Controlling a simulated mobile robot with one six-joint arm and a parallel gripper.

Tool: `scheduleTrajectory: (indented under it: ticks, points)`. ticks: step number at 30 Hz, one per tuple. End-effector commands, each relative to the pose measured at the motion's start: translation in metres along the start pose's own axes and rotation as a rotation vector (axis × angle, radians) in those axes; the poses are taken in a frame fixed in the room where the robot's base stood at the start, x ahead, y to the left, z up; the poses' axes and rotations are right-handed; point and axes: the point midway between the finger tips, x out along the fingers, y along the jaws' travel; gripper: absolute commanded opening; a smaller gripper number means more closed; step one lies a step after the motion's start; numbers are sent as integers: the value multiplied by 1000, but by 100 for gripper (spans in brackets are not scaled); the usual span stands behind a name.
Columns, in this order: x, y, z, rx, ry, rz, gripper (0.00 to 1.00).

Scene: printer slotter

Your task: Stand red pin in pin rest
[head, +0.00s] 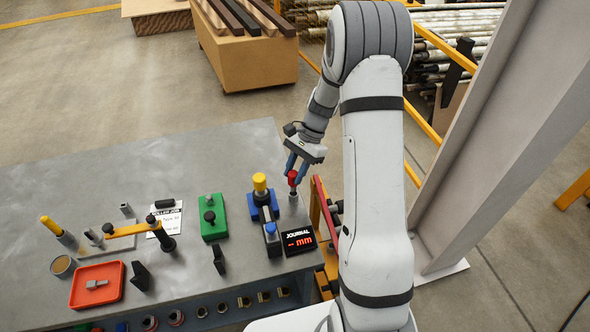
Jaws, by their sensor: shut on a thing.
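The red pin (292,177) is upright at the right end of the grey bench. My gripper (297,172) reaches down from above with its blue fingers shut on the red pin. Directly below the red part is a small grey piece (293,194) at the bench surface. I cannot tell whether this is the pin's lower end or a holder, or whether they touch. I cannot make out for certain which thing is the pin rest.
Close left of the pin stands a blue fixture with a yellow knob (260,184). A black "JOURNAL" display (299,240) lies in front. Further left are a green block (213,218), a yellow-armed stand (130,230) and a red tray (77,294). The bench's back left is clear.

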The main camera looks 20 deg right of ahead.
Motion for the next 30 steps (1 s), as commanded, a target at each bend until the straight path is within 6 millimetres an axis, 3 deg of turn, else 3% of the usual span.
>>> scheduleTrajectory:
  ticks: [30]
  points:
    - [10, 1, -6, 0, -1, 1, 6]
